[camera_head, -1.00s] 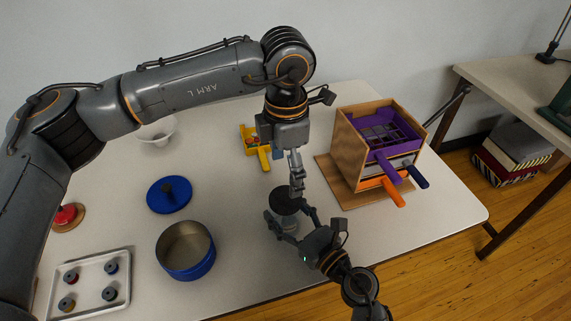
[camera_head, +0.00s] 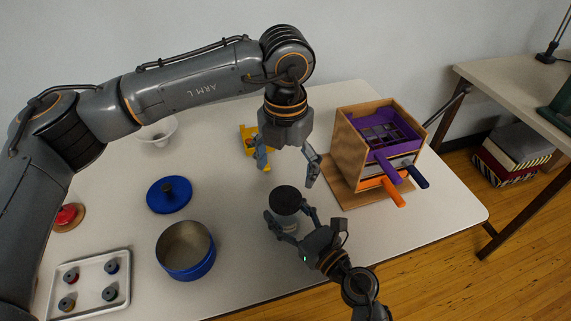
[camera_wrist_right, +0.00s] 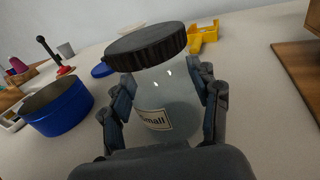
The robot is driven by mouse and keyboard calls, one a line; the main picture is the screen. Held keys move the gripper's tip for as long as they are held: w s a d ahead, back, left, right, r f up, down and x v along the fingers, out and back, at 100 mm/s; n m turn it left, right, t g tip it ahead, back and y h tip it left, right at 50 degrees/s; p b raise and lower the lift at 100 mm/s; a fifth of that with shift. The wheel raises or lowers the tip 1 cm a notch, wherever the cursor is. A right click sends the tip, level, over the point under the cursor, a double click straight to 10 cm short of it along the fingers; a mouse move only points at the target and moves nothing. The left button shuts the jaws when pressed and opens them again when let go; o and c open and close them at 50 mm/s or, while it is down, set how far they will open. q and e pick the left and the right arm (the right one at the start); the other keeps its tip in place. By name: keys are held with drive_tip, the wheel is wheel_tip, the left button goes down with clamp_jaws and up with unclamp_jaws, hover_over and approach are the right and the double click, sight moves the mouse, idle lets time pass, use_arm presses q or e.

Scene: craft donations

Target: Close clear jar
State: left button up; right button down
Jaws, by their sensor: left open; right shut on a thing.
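The clear jar (camera_wrist_right: 165,95) has a label reading "Small" and stands on the table between the fingers of my right gripper (camera_head: 291,228), which is shut on it. The right wrist view shows those fingers (camera_wrist_right: 165,105) on both sides of the jar. A black ribbed lid (camera_wrist_right: 147,45) sits on the jar's mouth, slightly tilted in that view; I cannot tell whether it is screwed tight. In the head view the lid (camera_head: 286,199) covers the jar's top. My left gripper (camera_head: 287,175) is open and empty above the lid, its fingers spread wide.
A blue pot (camera_head: 187,268) and its blue lid (camera_head: 169,199) are to the left. A metal tray (camera_head: 90,284) with several small knobbed pieces lies front left. A wooden drawer box (camera_head: 350,145) stands right, with a yellow object (camera_head: 249,136) behind the grippers.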

sight(285, 198)
use_arm(q)
wheel_tip(285, 198, down, 8)
drive_tip(key=shift+r, duration=0.15)
idle(0.4)
drive_tip(key=c, duration=1.2)
drive_tip(key=m, duration=0.8)
drive_tip(key=o, duration=1.3)
